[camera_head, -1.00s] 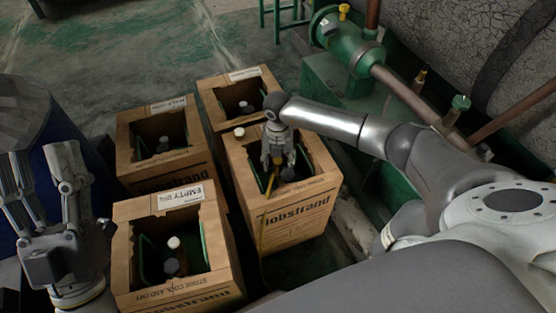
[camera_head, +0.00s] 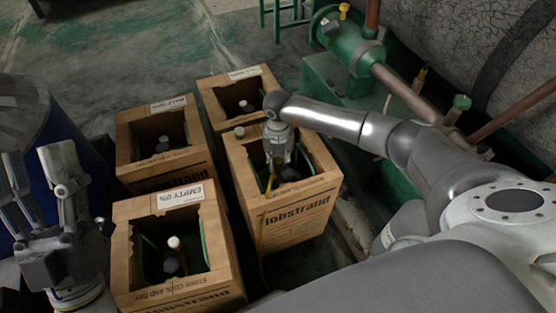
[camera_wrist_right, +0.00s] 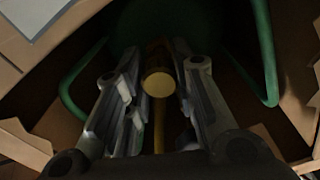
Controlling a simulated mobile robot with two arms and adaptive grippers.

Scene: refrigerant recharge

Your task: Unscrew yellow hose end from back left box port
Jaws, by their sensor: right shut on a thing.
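My right gripper (camera_head: 274,180) reaches down into the opening of the right-hand front box (camera_head: 295,212). In the right wrist view its fingers (camera_wrist_right: 160,72) are shut on the sides of a round brass-yellow hose end (camera_wrist_right: 159,84). The yellow hose (camera_wrist_right: 158,130) runs from it toward the wrist. In the head view the yellow hose (camera_head: 262,222) hangs over that box's front side. The port under the hose end is hidden. The back left box (camera_head: 165,180) stands apart from my right gripper. My left gripper (camera_head: 38,185) is at the left, its fingers apart and empty.
A front left box (camera_head: 180,290) marked "EMPTY 0%" and a back right box (camera_head: 208,97) stand close by. Green pipework (camera_head: 350,48) stands behind on the right. A dark blue drum (camera_head: 25,120) is at the left. The box walls surround my right gripper closely.

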